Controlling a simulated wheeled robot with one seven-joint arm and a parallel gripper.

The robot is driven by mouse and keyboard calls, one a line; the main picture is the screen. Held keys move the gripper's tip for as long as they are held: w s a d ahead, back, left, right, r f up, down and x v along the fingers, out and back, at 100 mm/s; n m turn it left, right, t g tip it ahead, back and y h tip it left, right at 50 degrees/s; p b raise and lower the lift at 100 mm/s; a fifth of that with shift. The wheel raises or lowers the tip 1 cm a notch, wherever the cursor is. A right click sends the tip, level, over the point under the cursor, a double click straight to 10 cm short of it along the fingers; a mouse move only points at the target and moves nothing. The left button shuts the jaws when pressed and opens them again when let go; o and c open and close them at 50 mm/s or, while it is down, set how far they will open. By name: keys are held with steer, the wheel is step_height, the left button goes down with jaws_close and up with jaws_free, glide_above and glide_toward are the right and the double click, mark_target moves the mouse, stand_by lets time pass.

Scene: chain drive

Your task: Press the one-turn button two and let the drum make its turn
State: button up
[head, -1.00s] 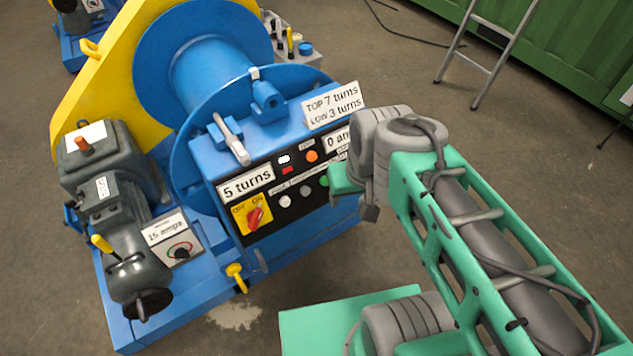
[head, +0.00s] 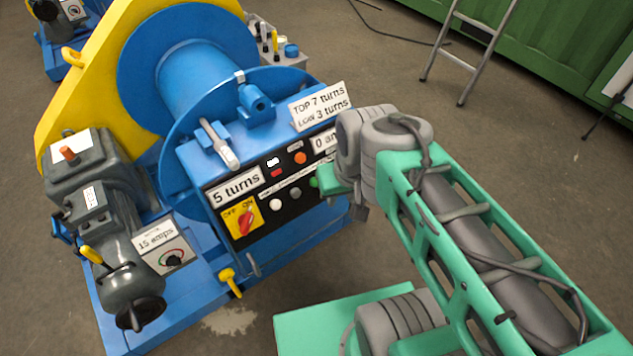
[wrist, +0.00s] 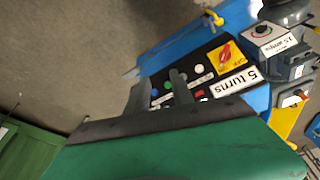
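The blue drum (head: 190,75) stands in a yellow-and-blue winch frame. In front of it is a black control panel (head: 262,228) with a "5 turns" sign (head: 237,188). A row holds a white button (head: 275,205), a grey button (head: 294,193) and a green button (head: 313,182). Their lettering is too small to read, so I cannot tell which is button two. My gripper (wrist: 162,78) is open and empty in the wrist view, its two fingers apart in front of the button row. Contact with a button cannot be told. In the head view my arm hides the fingertips.
A red switch (head: 245,222) sits on a yellow plate marked OFF and ON. A lever (head: 218,143) and a "TOP 7 turns, LOW 3 turns" sign (head: 319,105) stand above the panel. A grey motor (head: 110,215) is at left. A ladder (head: 462,60) stands behind.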

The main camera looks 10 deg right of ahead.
jaws_close()
stand_by(1.2)
